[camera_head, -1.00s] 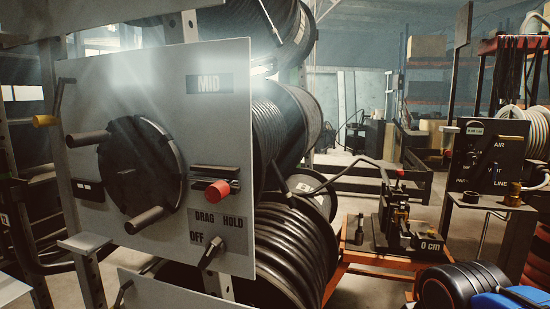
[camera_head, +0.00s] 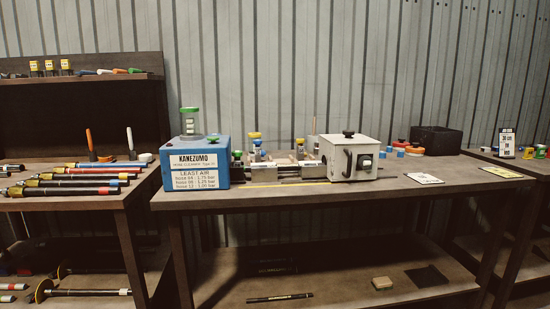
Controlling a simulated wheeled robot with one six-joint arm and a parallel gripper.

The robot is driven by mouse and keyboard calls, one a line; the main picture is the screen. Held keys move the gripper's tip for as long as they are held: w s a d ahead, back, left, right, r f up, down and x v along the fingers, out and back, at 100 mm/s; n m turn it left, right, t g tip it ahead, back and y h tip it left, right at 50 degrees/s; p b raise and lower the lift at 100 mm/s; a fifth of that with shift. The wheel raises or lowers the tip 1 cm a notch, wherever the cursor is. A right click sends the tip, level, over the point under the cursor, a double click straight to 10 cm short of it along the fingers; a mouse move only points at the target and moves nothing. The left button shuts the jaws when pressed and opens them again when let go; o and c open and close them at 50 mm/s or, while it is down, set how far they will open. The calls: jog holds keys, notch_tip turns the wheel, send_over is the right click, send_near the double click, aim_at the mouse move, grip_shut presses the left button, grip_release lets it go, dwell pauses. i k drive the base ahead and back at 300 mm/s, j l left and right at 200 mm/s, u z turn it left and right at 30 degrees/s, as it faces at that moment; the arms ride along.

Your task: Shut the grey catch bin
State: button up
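A pale grey box (camera_head: 350,158) stands at the right end of the hose cleaner on the middle bench; it looks like the catch bin. The blue box (camera_head: 194,162) of the cleaner, lettered KANEZUMO, stands at the left end, with metal rails and clamps (camera_head: 285,168) between the two. My gripper is not in view.
The middle bench (camera_head: 300,197) has a bare front edge and a lower shelf. Another bench (camera_head: 70,200) with several hoses stands at left. A black open-topped bin (camera_head: 437,140) sits behind, right of the grey box. White cards (camera_head: 425,178) lie on the right side.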

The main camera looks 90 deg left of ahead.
aim_at(359, 162)
jog(key=u, duration=0.4)
jog(key=l+u, duration=0.1)
jog(key=u, duration=1.15)
jog(key=l+u, duration=0.1)
jog(key=u, duration=0.75)
